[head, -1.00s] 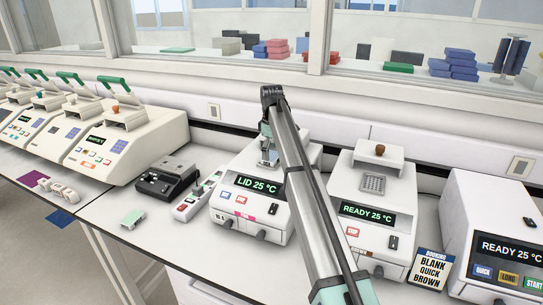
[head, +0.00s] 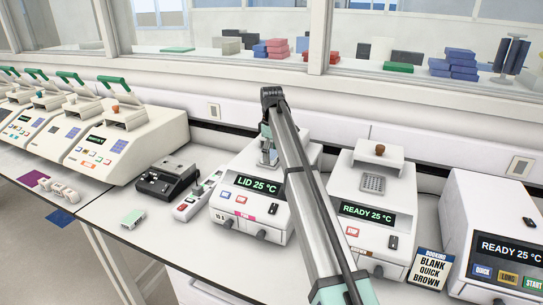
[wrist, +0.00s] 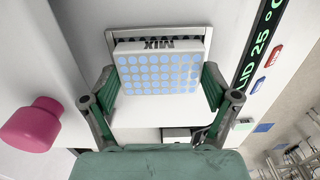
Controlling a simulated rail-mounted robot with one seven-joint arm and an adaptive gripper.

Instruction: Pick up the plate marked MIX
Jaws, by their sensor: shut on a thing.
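The plate marked MIX (wrist: 158,72) is a white block with rows of light-blue round wells. It fills the middle of the wrist view, with its lettering at the top edge beside a dark slot in the white cycler. My gripper (wrist: 160,92) has one green-and-grey finger on each side of the plate and is shut on it. In the head view my gripper (head: 268,155) is over the cycler reading LID 25 °C (head: 250,210), partly hidden by my arm. I cannot tell whether the plate still touches its seat.
A pink knob (wrist: 35,124) stands close on the left in the wrist view. A cycler reading READY 25 °C (head: 375,215) stands to the right, with a BLANK QUICK BROWN booking card (head: 428,268) beyond it. A black device (head: 167,178) is to the left.

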